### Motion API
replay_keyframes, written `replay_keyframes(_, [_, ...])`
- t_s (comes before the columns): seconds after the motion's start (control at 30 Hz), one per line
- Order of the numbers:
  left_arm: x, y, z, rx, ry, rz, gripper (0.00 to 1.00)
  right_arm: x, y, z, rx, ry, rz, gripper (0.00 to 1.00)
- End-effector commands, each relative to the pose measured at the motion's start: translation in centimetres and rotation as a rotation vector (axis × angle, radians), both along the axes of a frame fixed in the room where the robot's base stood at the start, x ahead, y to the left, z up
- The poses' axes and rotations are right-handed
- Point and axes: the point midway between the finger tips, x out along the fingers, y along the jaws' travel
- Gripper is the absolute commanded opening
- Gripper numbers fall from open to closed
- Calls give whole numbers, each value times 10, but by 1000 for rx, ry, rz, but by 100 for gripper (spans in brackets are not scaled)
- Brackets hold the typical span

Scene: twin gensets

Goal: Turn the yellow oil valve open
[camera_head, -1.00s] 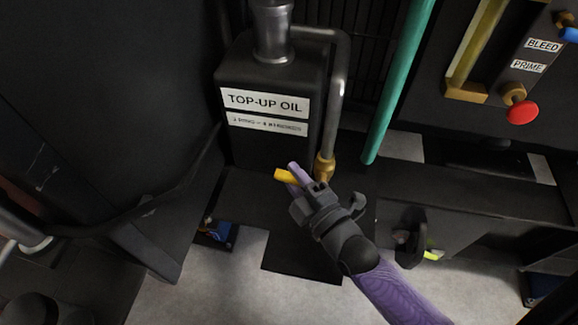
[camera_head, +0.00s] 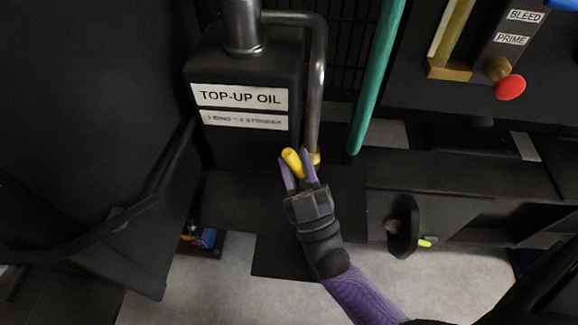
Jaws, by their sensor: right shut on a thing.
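The yellow oil valve handle (camera_head: 292,160) is in the middle of the head view, at the foot of the grey pipe (camera_head: 315,90) beside the top-up oil tank. My right gripper (camera_head: 298,168) comes up from below, and its two purple fingers are on either side of the yellow handle, shut on it. The handle tilts up and to the left between the fingertips. The brass valve body (camera_head: 315,159) shows only partly behind the right finger. My left gripper is not in view.
The black tank (camera_head: 240,145) labelled TOP-UP OIL stands behind and left of the handle. A green pipe (camera_head: 377,80) rises to the right. A panel with a red knob (camera_head: 509,87) is at the upper right. Pale floor shows below.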

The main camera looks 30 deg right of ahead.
Motion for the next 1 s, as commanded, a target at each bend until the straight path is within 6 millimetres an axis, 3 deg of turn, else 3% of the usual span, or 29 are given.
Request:
replay_keyframes(0.4, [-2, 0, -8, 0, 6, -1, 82, -6, -9, 2, 187, -122, -1, 0])
replay_keyframes(1.0, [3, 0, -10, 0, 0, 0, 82, -7, -11, 3, 230, -151, -1, 0])
